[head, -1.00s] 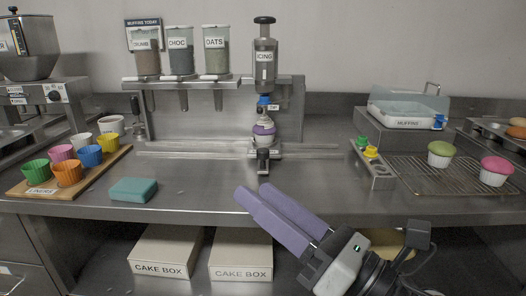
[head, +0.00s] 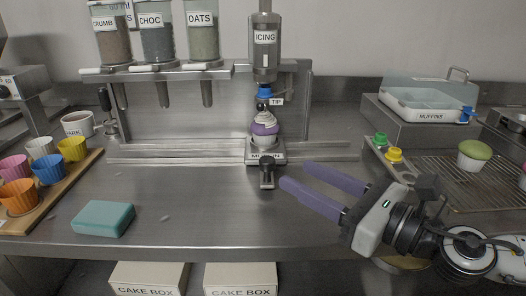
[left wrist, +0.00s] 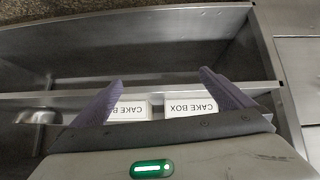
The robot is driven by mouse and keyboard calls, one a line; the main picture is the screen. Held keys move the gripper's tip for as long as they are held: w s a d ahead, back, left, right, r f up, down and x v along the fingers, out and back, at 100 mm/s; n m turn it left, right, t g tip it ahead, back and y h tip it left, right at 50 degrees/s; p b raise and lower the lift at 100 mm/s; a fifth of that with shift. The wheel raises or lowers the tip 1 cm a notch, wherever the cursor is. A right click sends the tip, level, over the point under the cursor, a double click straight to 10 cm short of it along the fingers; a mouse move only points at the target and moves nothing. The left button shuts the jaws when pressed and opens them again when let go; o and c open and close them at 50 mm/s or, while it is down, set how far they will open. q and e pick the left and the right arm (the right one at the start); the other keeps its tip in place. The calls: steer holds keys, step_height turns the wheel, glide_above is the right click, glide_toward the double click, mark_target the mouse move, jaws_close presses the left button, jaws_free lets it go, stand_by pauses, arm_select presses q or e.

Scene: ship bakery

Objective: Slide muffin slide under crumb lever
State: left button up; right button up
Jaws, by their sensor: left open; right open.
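The muffin slide (head: 268,158) sits on its rail under the icing dispenser (head: 264,50). A purple muffin (head: 264,124) topped with white icing stands on it. The slide's dark handle (head: 267,178) points toward the front. The crumb container (head: 110,38) is at the left end of the dispenser shelf, with a dark-handled lever (head: 106,100) below and left of it. My right gripper (head: 292,174) is open and empty, its purple fingers just right of the slide handle. My left gripper (left wrist: 158,92) is open and empty in the left wrist view; it is outside the head view.
The rail (head: 180,150) runs left past the choc container (head: 158,38) and oats container (head: 202,32). A teal sponge (head: 103,218) lies front left, beside a board of colored liners (head: 48,168). A cooling rack (head: 440,178) stands right. The counter's front middle is clear.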

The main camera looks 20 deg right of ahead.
mark_target(273, 163)
steer(key=p+x, duration=0.2)
steer(key=x, duration=0.1)
steer(key=shift+a+r, duration=0.2)
steer(key=shift+r, duration=0.15)
steer(key=x, duration=0.1)
steer(key=p+x, duration=0.1)
steer(key=x, duration=0.3)
steer(key=shift+f, duration=0.3)
steer(key=shift+w+a, duration=0.25)
steer(key=shift+w, duration=0.2)
arm_select(q)
steer(key=r, duration=0.2)
steer(key=shift+s+d+r, duration=0.15)
steer(key=shift+s+r, duration=0.15)
steer(key=shift+s, duration=0.05)
arm_select(e)
steer(key=shift+f, duration=0.1)
arm_select(q)
steer(key=shift+s+f, duration=0.15)
steer(key=shift+s, duration=0.05)
arm_select(e)
jaws_close()
